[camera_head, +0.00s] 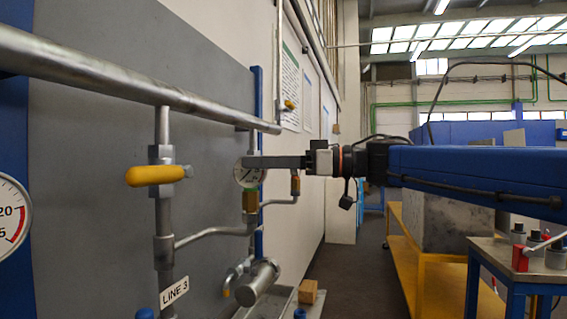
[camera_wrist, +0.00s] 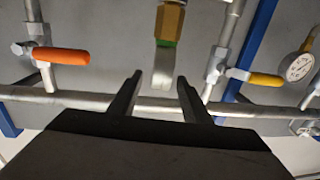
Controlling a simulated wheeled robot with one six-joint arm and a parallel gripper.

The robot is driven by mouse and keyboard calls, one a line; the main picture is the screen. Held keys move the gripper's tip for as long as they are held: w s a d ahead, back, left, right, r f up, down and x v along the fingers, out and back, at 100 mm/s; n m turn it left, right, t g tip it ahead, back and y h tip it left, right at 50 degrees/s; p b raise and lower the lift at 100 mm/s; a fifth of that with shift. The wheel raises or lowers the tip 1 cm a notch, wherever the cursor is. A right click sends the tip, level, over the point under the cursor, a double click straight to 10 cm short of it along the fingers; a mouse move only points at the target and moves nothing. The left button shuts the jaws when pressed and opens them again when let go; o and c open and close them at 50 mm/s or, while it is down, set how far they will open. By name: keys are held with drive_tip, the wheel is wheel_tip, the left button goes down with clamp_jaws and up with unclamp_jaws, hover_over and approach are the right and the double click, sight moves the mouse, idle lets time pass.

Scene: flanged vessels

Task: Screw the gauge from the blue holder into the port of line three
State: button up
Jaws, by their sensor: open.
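The gauge (camera_head: 247,175) has a round white dial and a green ring at its base. It stands upright on top of a brass fitting (camera_head: 250,202), on a branch of the pipe labelled LINE 3 (camera_head: 174,291). In the wrist view the gauge (camera_wrist: 163,70) appears edge-on below the brass fitting (camera_wrist: 170,22), touching it. My gripper (camera_head: 247,162) is open, its fingers level with the gauge's upper part and hiding some of it. In the wrist view my gripper (camera_wrist: 160,77) has one finger on each side of the gauge, with gaps. I cannot identify the blue holder.
A yellow valve handle (camera_head: 155,175) and a thick top pipe (camera_head: 90,68) are nearby. The wrist view shows an orange handle (camera_wrist: 60,56) and another gauge (camera_wrist: 299,67). A metal table (camera_head: 490,246) stands at right.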

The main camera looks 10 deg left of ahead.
sight(238, 161)
drive_tip(key=a, duration=0.6)
drive_tip(key=shift+a, duration=0.25)
clamp_jaws()
drive_tip(key=shift+w+d+m+t+h, duration=0.1)
drive_tip(key=shift+w+m+t+h, duration=0.15)
drive_tip(key=shift+m+t, duration=0.85)
drive_tip(key=shift+w+d+m+t+h, duration=0.1)
drive_tip(key=shift+w+m+t+h, duration=0.4)
drive_tip(key=shift+t, duration=1.05)
drive_tip(key=shift+w+m+t+h, duration=0.1)
drive_tip(key=shift+m+t, duration=0.9)
drive_tip(key=shift+t, duration=0.35)
